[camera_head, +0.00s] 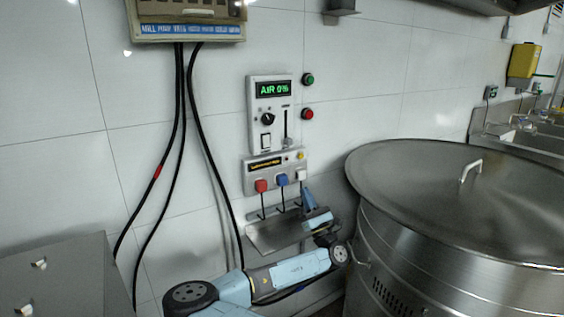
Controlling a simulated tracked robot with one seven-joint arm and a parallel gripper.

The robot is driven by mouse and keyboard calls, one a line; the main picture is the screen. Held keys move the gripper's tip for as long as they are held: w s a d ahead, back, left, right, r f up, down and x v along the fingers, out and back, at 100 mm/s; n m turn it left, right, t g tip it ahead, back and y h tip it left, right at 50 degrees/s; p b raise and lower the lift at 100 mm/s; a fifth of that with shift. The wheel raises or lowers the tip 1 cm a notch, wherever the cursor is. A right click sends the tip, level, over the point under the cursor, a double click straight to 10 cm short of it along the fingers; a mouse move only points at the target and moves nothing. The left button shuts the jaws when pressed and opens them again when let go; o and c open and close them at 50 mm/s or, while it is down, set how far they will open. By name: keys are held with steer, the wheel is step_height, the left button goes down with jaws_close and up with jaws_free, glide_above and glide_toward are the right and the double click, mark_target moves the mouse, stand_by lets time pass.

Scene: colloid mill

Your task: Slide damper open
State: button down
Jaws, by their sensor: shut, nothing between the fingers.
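The white control box (265,140) on the tiled wall has a green display (273,89) that reads "AIR 0%". On its right side is a narrow vertical slot with a slider (285,141), which looks to be the damper control; its knob sits near the bottom of the slot. My gripper (305,190) is small and partly hidden by my own wrist. It is at the end of my pale blue arm, below the slider, in front of the lower box. It looks shut and empty, and apart from the slider.
Below is a lower box (264,163) with red, blue and white plugs, above a metal shelf (265,238). Green (308,79) and red (307,114) buttons are to the right. A large lidded steel vessel (440,190) fills the right. Black cables (204,140) hang left.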

glide_toward(289, 145)
steer(key=w+a, duration=0.2)
steer(key=w, duration=0.1)
steer(key=shift+d+r, duration=0.1)
steer(key=shift+r, duration=1.6)
steer(key=shift+r, duration=1.9)
